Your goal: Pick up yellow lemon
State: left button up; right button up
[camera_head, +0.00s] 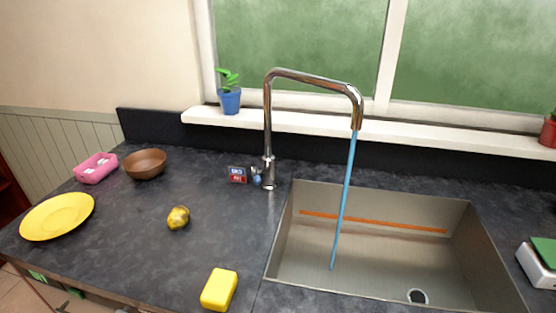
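The yellow lemon (178,218) has dark blotches and lies on the dark countertop (140,265), left of the sink. Nothing touches it, and its whole visible side is clear. Neither my left nor my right gripper shows in the head camera view.
A yellow plate (57,216), a pink tray (96,168) and a brown bowl (145,164) sit to the lemon's left. A yellow block (219,289) lies near the front edge. The sink (455,245) and tall faucet (267,130), with a blue stream, are to the right.

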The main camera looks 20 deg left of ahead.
aim_at(179, 217)
jog(key=z, duration=1.95)
jog(key=k, duration=1.9)
jog(key=u, duration=2.4)
jog(key=i, duration=0.5)
jog(key=u, duration=0.1)
